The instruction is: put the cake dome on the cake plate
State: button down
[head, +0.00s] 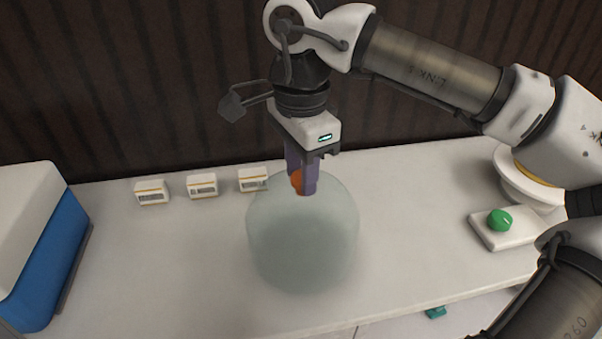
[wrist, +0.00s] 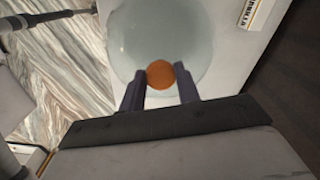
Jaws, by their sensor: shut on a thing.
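The cake dome (head: 302,245) is a translucent, pale grey-green dome with an orange knob on top. It is over the middle of the white counter. I cannot tell whether its rim touches the counter. My gripper (head: 301,185) points down from above and is shut on the orange knob (head: 296,181). In the wrist view, the knob (wrist: 160,74) sits between the two purple-grey fingers (wrist: 158,82), with the dome (wrist: 195,45) spread below it. I cannot make out a cake plate for certain; the frosted dome hides what is beneath it.
Several small labelled cards, one a white card (head: 202,186), stand along the counter's back left. A blue and white box (head: 45,250) is at the left edge. A white block with a green knob (head: 499,220) is at the right. The counter (head: 420,220) is bare right of the dome.

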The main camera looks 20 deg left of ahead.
jog(key=shift+f, duration=0.85)
jog(key=c, duration=1)
grip_release()
